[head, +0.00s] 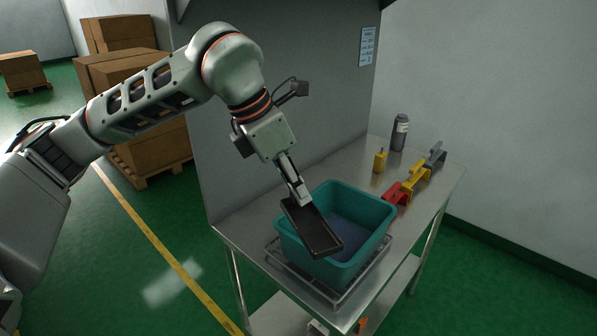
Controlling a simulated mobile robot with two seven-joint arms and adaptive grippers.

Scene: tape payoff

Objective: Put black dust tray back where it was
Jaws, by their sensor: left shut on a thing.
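The black dust tray (318,236) is a shallow, dark rectangular tray. My left gripper (301,196) is shut on its upper left end and holds it tilted, its lower right end pointing down. In the picture the tray overlaps the near left part of a teal bin (381,226); I cannot tell whether they touch. The bin stands on a wire rack (345,296) on the steel table (247,227). Part of the bin's inside is hidden by the tray. My right gripper is not in view.
Red, yellow and grey clamp-like items (395,194), a small yellow bottle (379,160) and a dark grey bottle (400,133) stand at the table's far right. A grey panel (290,100) rises behind the table. Cardboard boxes (148,150) stand on the left floor.

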